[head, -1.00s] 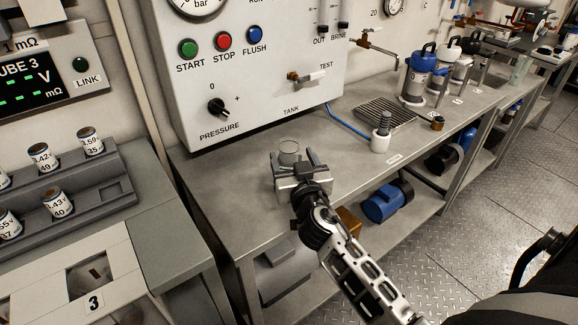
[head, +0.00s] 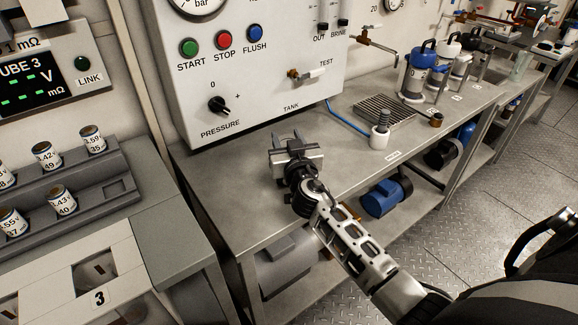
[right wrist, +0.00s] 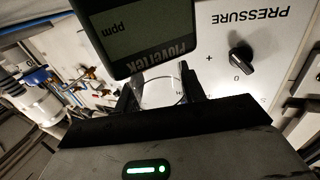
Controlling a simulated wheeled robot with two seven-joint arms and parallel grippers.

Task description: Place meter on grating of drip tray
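The meter (right wrist: 145,35) fills the top middle of the right wrist view, close to the camera. It has a dark body, a grey display with "ppm" and a brand name, upside down. I cannot make it out in the head view. My right gripper (head: 285,138) is over the bench near its left end, its fingers apart. In the right wrist view its fingers (right wrist: 160,82) stand beside the meter's end, with a clear rounded rim (right wrist: 162,78) between them; any contact is unclear. The drip tray's grating (head: 384,112) is on the bench further right. My left gripper is not in view.
A white jar with a grey top (head: 380,131) stands just in front of the drip tray. A small brass-coloured piece (head: 436,120) and blue-capped bottle (head: 418,74) are to its right. The control panel (head: 255,65) rises behind. Bench top between gripper and tray is mostly clear.

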